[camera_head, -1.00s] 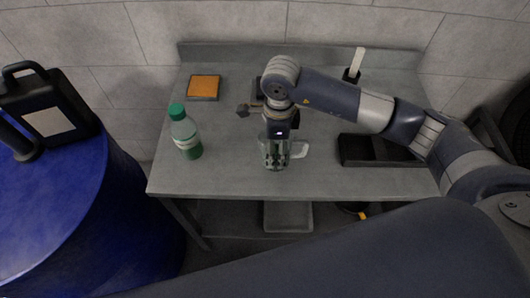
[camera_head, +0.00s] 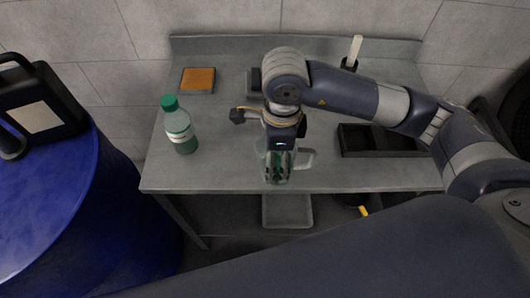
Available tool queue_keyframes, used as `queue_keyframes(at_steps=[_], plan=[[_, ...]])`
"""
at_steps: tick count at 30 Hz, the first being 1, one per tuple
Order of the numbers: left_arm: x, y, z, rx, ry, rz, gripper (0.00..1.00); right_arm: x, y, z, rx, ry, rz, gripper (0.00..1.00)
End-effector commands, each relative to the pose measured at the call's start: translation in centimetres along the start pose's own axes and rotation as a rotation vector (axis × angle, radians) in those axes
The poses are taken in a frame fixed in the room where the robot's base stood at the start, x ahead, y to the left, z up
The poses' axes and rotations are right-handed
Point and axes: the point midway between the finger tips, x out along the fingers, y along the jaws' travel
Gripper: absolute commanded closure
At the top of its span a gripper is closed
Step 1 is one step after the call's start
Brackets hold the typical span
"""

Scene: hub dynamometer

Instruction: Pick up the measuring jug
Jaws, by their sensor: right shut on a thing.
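The clear measuring jug (camera_head: 305,159) is near the front edge of the grey table, with its handle toward the right. My right gripper (camera_head: 278,172) comes down over it from above and is shut on it. The gripper hides much of the jug, and I cannot tell whether its base touches the table. My left gripper is not in view.
A green-capped bottle (camera_head: 180,127) stands left of the jug on the table (camera_head: 225,165). A black tray (camera_head: 378,153) lies to the right. An orange pad (camera_head: 198,80) and a white-handled brush (camera_head: 354,52) are at the back. A blue drum (camera_head: 70,205) stands left.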

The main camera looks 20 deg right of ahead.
Motion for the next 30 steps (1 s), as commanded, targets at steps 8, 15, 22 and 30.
queue_keyframes(at_steps=[8, 15, 22, 30], plan=[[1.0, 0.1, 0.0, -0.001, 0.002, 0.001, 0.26, -0.2, 3.6, 0.0, -0.004, -0.001, -0.001, 0.62], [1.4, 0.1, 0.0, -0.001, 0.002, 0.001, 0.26, -0.5, 6.0, -0.1, -0.004, -0.001, -0.001, 0.62], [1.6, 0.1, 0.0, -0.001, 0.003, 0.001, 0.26, -0.7, 7.4, -0.1, -0.002, -0.001, -0.002, 0.62], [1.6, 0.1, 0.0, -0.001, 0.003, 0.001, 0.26, -0.8, 8.2, -0.2, 0.0, 0.0, -0.001, 0.62]])
